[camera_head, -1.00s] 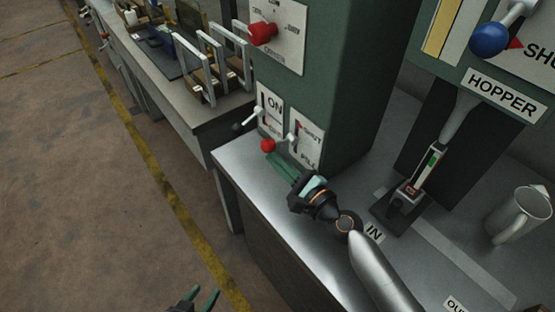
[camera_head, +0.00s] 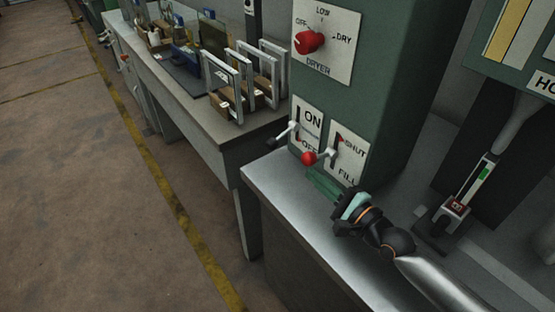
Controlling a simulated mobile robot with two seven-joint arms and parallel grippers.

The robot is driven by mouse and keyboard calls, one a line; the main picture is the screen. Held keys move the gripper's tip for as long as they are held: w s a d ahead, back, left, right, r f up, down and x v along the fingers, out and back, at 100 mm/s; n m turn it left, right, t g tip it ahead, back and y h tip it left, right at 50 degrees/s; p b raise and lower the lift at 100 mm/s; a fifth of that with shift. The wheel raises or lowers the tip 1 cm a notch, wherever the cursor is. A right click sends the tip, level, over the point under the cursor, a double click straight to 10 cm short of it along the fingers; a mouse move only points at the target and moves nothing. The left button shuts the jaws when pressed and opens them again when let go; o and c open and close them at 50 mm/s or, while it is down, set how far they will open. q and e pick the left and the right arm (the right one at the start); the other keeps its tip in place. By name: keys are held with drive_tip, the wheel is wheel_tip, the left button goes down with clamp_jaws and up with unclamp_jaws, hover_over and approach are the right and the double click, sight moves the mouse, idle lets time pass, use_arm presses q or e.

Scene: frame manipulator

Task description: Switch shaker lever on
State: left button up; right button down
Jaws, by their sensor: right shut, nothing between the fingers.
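A lever with a dark knob (camera_head: 272,142) juts out from the white ON/OFF plate (camera_head: 311,122) on the green machine. It slants down to the left in the picture, and the small print on its plate is too small to read. Beside it, a red-knobbed lever (camera_head: 308,158) juts out from the SHUT/FILL plate (camera_head: 349,158). My right gripper (camera_head: 324,186) is shut and empty, with its green fingers just below the red knob and pointing toward the machine's front. Whether it touches anything there cannot be told. My left gripper is out of view.
A red dryer dial (camera_head: 309,42) sits higher on the green machine. The metal bench top (camera_head: 290,187) below is clear at its left end. Another bench (camera_head: 228,130) with metal frames stands behind at left. A hopper device (camera_head: 452,212) is at right.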

sight(272, 144)
idle(0.5)
drive_tip(key=shift+w+a+r, duration=0.1)
drive_tip(key=shift+w+a, duration=0.05)
drive_tip(key=shift+w, duration=0.15)
drive_tip(key=x, duration=0.9)
drive_tip(key=shift+w+a+b, duration=0.1)
drive_tip(key=shift+b, duration=0.2)
